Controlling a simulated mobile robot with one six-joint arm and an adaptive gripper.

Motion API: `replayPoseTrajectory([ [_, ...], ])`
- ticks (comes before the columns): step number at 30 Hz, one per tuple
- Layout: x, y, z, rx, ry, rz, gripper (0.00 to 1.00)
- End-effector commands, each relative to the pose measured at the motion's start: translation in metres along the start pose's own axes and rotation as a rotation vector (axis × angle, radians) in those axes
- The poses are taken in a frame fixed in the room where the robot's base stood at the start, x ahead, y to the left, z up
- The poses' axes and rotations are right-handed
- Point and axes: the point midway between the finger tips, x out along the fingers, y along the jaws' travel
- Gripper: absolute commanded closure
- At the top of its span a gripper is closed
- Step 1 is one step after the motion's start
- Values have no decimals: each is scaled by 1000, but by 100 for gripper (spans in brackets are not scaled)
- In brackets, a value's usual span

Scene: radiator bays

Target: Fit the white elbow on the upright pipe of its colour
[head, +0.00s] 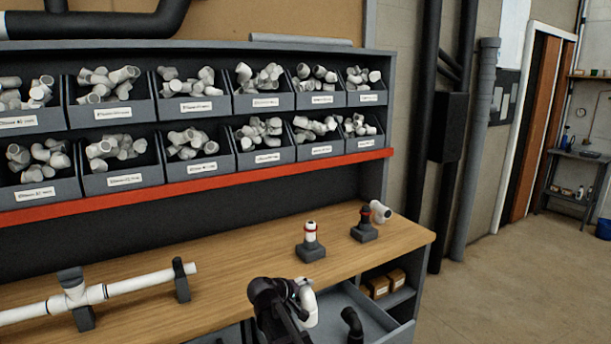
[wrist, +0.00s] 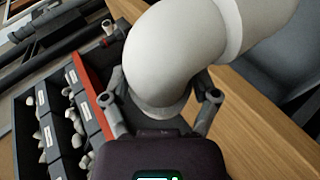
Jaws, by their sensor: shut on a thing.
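My gripper (head: 290,298) is shut on a white elbow (head: 308,304), held near the front edge of the bench. In the wrist view the elbow (wrist: 180,50) fills much of the picture, between the two fingers of my gripper (wrist: 163,108). An upright white pipe (head: 310,234) with a red band stands in a grey block (head: 311,252) on the bench, beyond my gripper and apart from the held elbow. A second, dark upright pipe (head: 365,215) with a red band stands to its right in a dark block (head: 364,233).
Another white fitting (head: 380,211) is at the dark pipe; I cannot tell if it is attached. A black elbow (head: 352,322) is in the open grey drawer (head: 375,312). A long white pipe (head: 130,289) lies in holders at left. Bins (head: 195,170) line the shelf behind.

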Motion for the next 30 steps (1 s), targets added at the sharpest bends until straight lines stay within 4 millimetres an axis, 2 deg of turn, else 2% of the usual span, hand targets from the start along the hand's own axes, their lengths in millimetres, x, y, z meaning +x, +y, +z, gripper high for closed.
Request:
replayPoseTrajectory([
  [1, -9, 15, -4, 0, 0, 0, 73],
  [6, -24, 38, -10, 0, 0, 0, 73],
  [24, -74, 120, -31, 0, 0, 0, 73],
  [30, -86, 139, -36, 0, 0, 0, 73],
])
